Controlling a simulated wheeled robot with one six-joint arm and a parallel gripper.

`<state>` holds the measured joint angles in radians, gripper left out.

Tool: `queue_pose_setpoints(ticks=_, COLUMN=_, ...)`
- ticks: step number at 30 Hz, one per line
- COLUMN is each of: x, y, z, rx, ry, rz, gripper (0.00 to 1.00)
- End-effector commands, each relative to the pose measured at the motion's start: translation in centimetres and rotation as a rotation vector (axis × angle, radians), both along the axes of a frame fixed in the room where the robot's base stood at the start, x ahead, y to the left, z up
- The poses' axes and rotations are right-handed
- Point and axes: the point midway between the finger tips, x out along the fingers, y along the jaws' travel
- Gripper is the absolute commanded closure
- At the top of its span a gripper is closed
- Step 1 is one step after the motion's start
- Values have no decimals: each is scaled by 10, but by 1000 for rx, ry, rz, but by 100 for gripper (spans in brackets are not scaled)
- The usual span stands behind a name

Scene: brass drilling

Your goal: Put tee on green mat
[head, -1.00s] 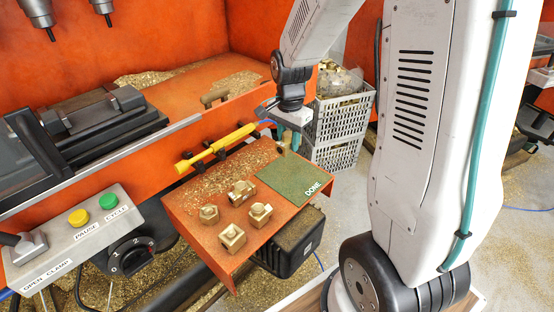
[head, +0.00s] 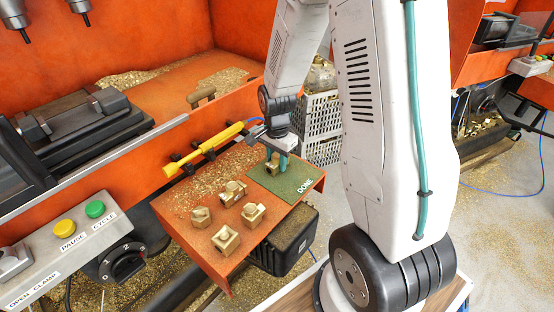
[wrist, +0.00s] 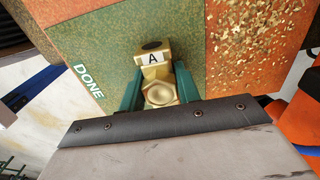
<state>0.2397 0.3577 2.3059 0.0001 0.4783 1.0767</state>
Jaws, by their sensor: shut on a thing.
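My gripper (head: 278,168) is at the far part of the green mat (head: 296,184), which is marked DONE. Its teal fingers are shut on a brass tee (wrist: 157,75) with a white label "A". In the head view the tee (head: 271,167) is partly hidden by the fingers. It is over the mat, low down; I cannot tell whether it touches. The mat also fills the middle of the wrist view (wrist: 110,55).
Several brass fittings (head: 227,239) stand on the orange tray (head: 196,252), left of the mat. Brass chips (wrist: 255,45) lie beside the mat. A yellow tool (head: 207,146) rests on brackets behind the tray. Grey crates (head: 316,125) stand behind my gripper.

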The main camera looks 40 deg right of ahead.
Motion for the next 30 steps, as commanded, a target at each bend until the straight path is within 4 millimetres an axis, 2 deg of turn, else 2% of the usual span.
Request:
queue_pose_setpoints(ticks=8, x=0, y=-1, z=-2, rx=0, ry=-1, rz=-1, gripper=100)
queue_pose_setpoints(ticks=9, x=0, y=-1, z=-3, rx=0, ry=-1, rz=-1, gripper=62)
queue_pose_setpoints(ticks=11, x=0, y=-1, z=-2, rx=0, ry=-1, rz=-1, gripper=46)
queue_pose_setpoints(ticks=22, x=0, y=-1, z=3, rx=-1, ry=-1, rz=-1, gripper=46)
queue_pose_setpoints(ticks=26, x=1, y=-1, z=22, rx=-2, ry=-6, rz=0, gripper=46)
queue_pose_setpoints(ticks=30, x=2, y=-1, z=52, rx=-2, ry=-7, rz=0, gripper=46)
